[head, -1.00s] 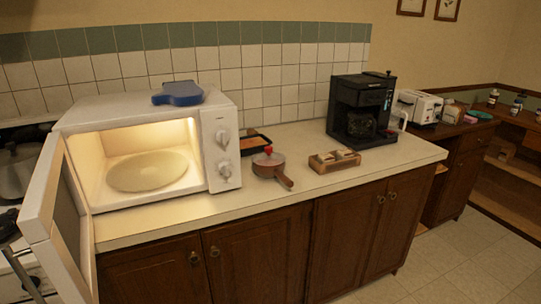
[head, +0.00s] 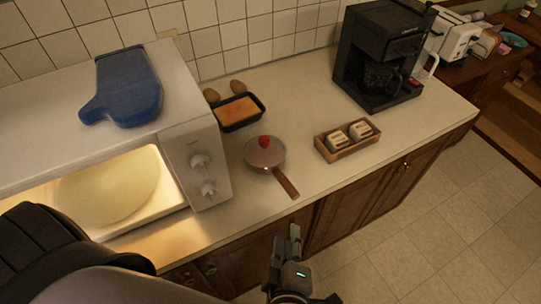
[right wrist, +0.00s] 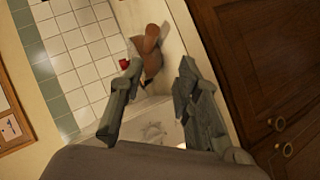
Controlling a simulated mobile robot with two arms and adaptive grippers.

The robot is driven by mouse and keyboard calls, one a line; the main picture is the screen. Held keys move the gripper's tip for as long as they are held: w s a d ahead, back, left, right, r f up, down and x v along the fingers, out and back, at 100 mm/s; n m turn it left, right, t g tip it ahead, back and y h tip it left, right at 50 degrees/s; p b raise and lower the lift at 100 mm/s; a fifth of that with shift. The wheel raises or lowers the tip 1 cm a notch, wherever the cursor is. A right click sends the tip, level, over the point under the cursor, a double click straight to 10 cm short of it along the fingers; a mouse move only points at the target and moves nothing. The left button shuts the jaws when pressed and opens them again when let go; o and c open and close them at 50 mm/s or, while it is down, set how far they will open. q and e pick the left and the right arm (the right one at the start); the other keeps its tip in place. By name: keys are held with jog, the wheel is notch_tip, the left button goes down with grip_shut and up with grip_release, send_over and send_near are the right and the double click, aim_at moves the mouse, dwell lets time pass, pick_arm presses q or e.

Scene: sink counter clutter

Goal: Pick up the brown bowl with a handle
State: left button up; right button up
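The brown bowl with a handle (head: 262,158) stands on the counter, right of the microwave, its handle pointing toward the front edge. A small red thing (head: 264,141) sits on top of it. My right gripper (head: 287,238) is in front of the counter edge, nearer to me than the handle, and apart from it. In the right wrist view the gripper (right wrist: 160,64) is open and empty, with the brown bowl (right wrist: 152,60) beyond and between its fingers. My left gripper is not in view.
The open, lit microwave (head: 208,150) stands at left with a blue board (head: 130,85) on top. A dark tray with orange food (head: 237,112) is behind the bowl. A wooden box (head: 346,141) and a black coffee maker (head: 375,60) are to the right.

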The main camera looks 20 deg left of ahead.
jog(key=r, duration=0.1)
jog(key=b, duration=0.6)
send_near(289, 193)
jog(key=w+f, duration=0.2)
jog(key=w, duration=0.1)
jog(key=shift+w+a+f+b, duration=0.2)
jog(key=shift+w+a+b, duration=0.15)
jog(key=shift+w, duration=0.1)
jog(key=shift+w+a+f+b, duration=0.2)
jog(key=shift+w+a, duration=0.15)
jog(key=shift+w, duration=0.05)
jog(key=b+x, duration=0.3)
jog(key=x, duration=0.1)
jog(key=shift+a+b, duration=0.15)
jog(key=shift+b, duration=0.15)
jog(key=shift+w+a+f, duration=0.1)
jog(key=shift+w, duration=0.4)
jog(key=shift+c, duration=0.4)
grip_shut()
